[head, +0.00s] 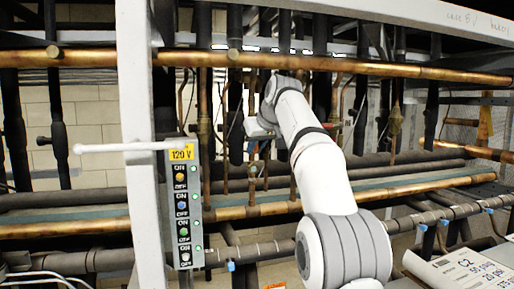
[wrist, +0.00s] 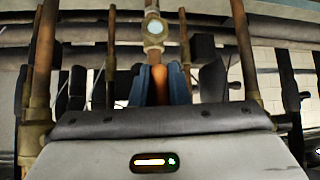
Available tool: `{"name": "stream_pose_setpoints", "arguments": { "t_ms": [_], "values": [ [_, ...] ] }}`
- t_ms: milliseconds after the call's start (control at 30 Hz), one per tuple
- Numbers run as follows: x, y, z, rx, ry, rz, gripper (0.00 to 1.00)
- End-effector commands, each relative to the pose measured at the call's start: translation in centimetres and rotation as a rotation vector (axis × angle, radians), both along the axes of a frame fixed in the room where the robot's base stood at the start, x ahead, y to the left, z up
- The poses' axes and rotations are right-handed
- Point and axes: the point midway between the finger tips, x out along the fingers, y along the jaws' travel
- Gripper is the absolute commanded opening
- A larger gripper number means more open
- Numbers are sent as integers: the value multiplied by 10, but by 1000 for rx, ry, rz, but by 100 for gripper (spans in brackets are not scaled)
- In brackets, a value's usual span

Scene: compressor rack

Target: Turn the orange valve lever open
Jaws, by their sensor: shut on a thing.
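The orange valve lever (wrist: 158,82) shows in the wrist view, upright in the picture, just below a brass valve body (wrist: 153,32) with a pale round face. My gripper (wrist: 160,90) has its blue-grey fingers on both sides of the lever and is shut on it. The lower part of the lever is hidden by the gripper housing. In the head view my gripper (head: 262,128) is at the far end of my white arm, among the vertical pipes behind the front copper pipe. The lever itself cannot be made out clearly there.
A long copper pipe (head: 300,63) crosses above my arm. Copper pipes flank the gripper closely in the wrist view, left (wrist: 40,80) and right (wrist: 245,50). A white post (head: 135,130) and a switch panel (head: 186,205) stand left. A paper sheet (head: 465,270) is at lower right.

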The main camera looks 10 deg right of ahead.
Motion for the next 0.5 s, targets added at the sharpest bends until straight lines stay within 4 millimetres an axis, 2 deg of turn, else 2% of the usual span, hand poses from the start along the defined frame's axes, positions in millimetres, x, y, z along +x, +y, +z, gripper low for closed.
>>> {"name": "stream_pose_setpoints", "arguments": {
  "t_ms": [33,67,300,500],
  "values": [
    [0,-1,-2,-2,6,0,0],
    [0,-1,-2,-2,6,0,18],
    [0,-1,-1,0,3,-1,37],
    [0,-1,0,0,2,-2,37]
  ]
}}
